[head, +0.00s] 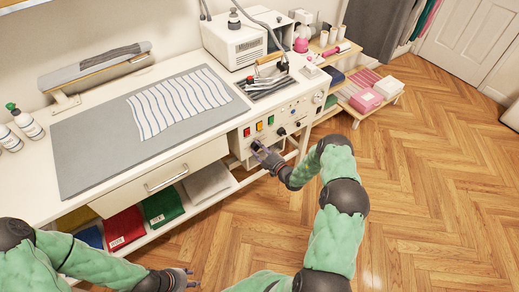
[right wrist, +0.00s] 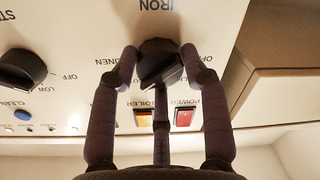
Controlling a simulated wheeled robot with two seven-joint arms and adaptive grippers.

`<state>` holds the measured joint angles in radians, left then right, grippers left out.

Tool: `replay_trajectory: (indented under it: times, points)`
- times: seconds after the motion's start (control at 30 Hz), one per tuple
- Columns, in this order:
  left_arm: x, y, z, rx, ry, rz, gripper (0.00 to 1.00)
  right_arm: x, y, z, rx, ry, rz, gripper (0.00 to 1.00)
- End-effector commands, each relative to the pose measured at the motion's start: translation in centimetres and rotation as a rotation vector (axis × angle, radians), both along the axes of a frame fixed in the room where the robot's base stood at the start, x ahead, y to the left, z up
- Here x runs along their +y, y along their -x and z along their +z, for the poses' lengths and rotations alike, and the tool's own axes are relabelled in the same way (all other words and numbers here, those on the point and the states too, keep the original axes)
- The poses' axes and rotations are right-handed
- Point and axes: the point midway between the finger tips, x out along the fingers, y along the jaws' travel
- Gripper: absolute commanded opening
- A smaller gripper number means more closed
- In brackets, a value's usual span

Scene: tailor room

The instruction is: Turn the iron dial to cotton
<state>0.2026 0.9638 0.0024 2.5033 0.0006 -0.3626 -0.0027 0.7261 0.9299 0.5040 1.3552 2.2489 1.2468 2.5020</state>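The black iron dial (right wrist: 160,62) sits on the cream control panel under the word IRON, which appears upside down in the right wrist view. Lettering that looks like LINEN is at its left, with partly covered letters at its right. I cannot read where the dial points. My right gripper (right wrist: 160,72) has fingers on both sides of the dial and one below, tips closed in against it. In the head view the right gripper (head: 260,147) is at the panel front and hides the dial. My left gripper (head: 184,277) hangs low at the bottom, away from the panel; its opening is unclear.
Yellow (right wrist: 144,117) and red (right wrist: 186,115) switches lie close to the dial, and another black knob (right wrist: 21,69) is to its left. An ironing table (head: 85,145) with striped cloth (head: 178,103) stands left. The floor (head: 430,190) at right is clear.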

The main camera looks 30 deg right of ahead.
Motion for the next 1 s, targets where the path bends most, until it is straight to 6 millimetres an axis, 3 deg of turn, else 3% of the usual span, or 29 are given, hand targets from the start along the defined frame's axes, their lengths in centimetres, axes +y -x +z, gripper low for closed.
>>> replay_trajectory:
  times: [0.03, 0.1, 0.53, 1.0]
  points:
    - [0.0, 0.0, 0.0, 0.000, 0.000, 0.000, 0.40, -0.9, -0.2, 0.4, -0.006, 0.008, -0.015, 0.57]
    - [0.0, 0.0, 0.0, 0.000, 0.000, 0.000, 0.40, -0.8, -0.2, 0.3, -0.006, 0.007, -0.013, 0.69]
    - [0.0, 0.0, 0.0, 0.000, 0.000, 0.000, 0.40, -0.4, 0.8, 0.1, 0.001, 0.001, -0.006, 0.69]
    - [0.0, 0.0, 0.0, 0.000, 0.000, 0.000, 0.40, -1.7, 9.2, 0.5, -0.001, 0.001, -0.010, 0.69]
